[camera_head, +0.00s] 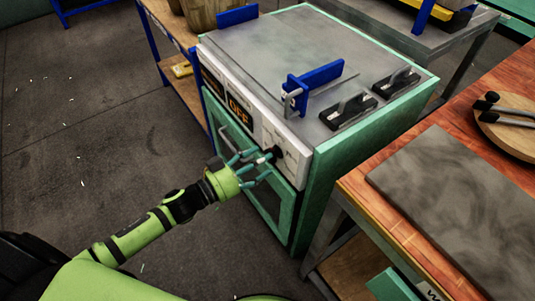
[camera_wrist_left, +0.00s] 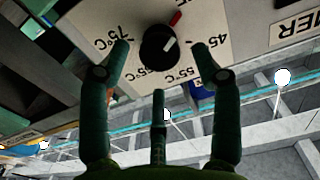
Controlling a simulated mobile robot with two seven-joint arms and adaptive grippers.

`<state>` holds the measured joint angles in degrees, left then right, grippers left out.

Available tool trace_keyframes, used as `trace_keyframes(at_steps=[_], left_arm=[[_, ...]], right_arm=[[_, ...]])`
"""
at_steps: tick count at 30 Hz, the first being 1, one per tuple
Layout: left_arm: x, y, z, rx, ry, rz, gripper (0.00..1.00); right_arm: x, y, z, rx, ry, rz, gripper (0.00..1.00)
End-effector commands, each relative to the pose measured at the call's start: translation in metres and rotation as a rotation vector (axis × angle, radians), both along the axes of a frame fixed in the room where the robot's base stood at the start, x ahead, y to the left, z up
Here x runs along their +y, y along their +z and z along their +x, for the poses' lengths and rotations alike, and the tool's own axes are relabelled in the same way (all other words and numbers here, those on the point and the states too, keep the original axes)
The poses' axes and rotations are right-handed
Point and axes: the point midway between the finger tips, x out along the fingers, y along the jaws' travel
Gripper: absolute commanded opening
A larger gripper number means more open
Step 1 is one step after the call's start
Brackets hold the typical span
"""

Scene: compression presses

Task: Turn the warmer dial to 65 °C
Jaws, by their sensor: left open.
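The warmer (camera_head: 365,145) is a green-sided box with a grey top and a white front panel. Its black dial (camera_wrist_left: 158,44) has a white mark on its right side and a red mark above it; it also shows in the head view (camera_head: 276,152). 75 °C and 45 labels flank the dial, and 55 °C is below it. Another label at lower left is partly hidden. My left gripper (camera_head: 259,168) is open, its fingers around the dial with visible gaps; I cannot tell whether any finger touches. My right gripper is out of view.
The warmer's front display (camera_head: 238,108) reads OFF. A blue bracket (camera_head: 313,83) and black handled plates (camera_head: 349,110) sit on its top. A wooden table (camera_head: 365,200) with a grey slab (camera_head: 460,200) stands at right. The floor at left is open.

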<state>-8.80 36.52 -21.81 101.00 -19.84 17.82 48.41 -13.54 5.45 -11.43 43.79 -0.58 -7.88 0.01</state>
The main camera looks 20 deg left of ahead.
Motion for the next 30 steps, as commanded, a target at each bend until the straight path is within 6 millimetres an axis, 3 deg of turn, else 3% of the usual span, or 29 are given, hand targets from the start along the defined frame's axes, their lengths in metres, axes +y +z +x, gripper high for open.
trace_keyframes(at_steps=[6,15,19,30], left_arm=[[-0.013,0.0,0.018,-0.001,0.001,0.001,0.64],[-0.014,-0.001,0.019,0.001,0.001,0.001,0.64],[-0.014,0.0,0.019,0.001,0.002,0.001,0.12],[-0.014,0.003,0.02,-0.016,0.002,0.014,0.09]], right_arm=[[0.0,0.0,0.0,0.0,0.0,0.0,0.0],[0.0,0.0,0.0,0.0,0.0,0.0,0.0],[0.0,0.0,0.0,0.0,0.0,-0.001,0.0],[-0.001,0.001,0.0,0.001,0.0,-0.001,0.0]])
